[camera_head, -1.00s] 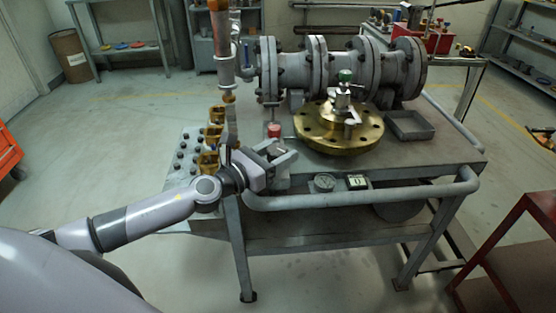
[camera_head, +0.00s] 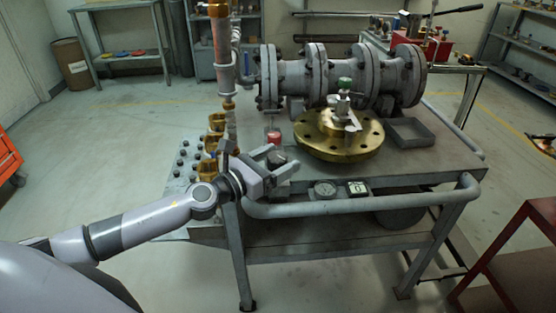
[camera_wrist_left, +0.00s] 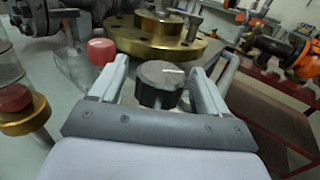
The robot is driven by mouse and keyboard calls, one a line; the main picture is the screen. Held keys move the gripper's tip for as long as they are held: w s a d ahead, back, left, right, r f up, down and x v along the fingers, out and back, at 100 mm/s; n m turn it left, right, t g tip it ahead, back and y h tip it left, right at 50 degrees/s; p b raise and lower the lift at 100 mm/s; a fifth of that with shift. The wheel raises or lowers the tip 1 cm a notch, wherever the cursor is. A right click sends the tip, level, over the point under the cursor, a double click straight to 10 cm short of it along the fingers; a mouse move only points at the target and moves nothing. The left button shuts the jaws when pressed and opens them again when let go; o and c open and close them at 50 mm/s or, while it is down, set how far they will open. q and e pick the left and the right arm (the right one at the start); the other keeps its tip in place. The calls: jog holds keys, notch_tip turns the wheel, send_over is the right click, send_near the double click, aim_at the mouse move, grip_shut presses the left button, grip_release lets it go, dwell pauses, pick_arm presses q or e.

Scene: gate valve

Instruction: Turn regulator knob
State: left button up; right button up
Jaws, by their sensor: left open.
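The regulator knob is most likely the dark grey round knob (camera_wrist_left: 161,84), with a light mark on its top, in the left wrist view. It also shows small in the head view (camera_head: 277,159). My left gripper (camera_head: 282,162) is open at the front edge of the workbench. In the left wrist view its two fingers (camera_wrist_left: 160,85) stand on either side of the dark knob. I cannot tell whether either finger touches it. A red cap (camera_wrist_left: 101,52) sits just left of the fingers and also shows in the head view (camera_head: 274,137). My right gripper is not in view.
The grey workbench (camera_head: 420,165) carries a brass flange (camera_head: 340,140), a flanged grey pipe valve (camera_head: 330,76) and a shallow grey tray (camera_head: 410,132). A copper and grey vertical pipe (camera_head: 222,50) rises behind my left forearm. A rail runs along the bench front, with gauges (camera_head: 325,188) beside it.

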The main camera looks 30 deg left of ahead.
aim_at(269, 166)
pick_arm(q)
jog(key=b+v, duration=0.1)
jog(key=v, duration=0.4)
jog(key=shift+f, duration=0.15)
jog(key=shift+s+a, duration=0.15)
jog(key=shift+s, duration=0.25)
jog(key=shift+s+a+b, duration=0.15)
jog(key=shift+s+b, duration=0.2)
jog(key=shift+s, duration=0.1)
